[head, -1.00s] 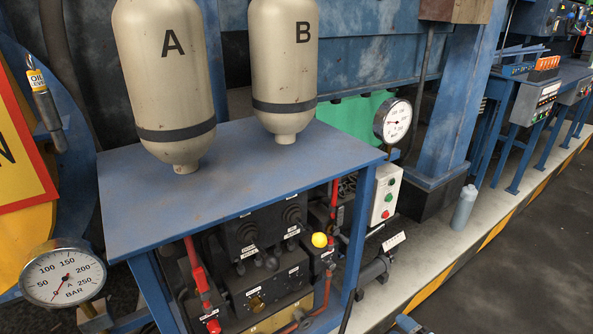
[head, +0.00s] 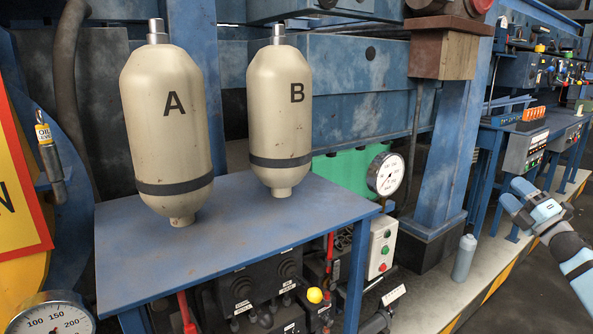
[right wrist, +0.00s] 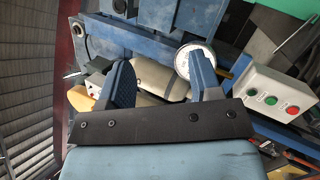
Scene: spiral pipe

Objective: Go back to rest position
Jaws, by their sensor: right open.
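My right gripper (head: 524,205) is at the right side of the head view, raised in front of the workbench area and holding nothing. In the right wrist view its two blue fingers (right wrist: 160,82) stand apart with an open gap. Through that gap a beige cylinder (right wrist: 160,75) and a round gauge (right wrist: 196,60) show in the background, apart from the fingers. My left gripper does not show in either view.
Tanks A (head: 168,125) and B (head: 279,115) stand on a blue table (head: 235,225). A gauge (head: 385,173) and a button box (head: 381,247) are at its right. A grey bottle (head: 464,257) stands on the ledge. Dark floor at lower right is clear.

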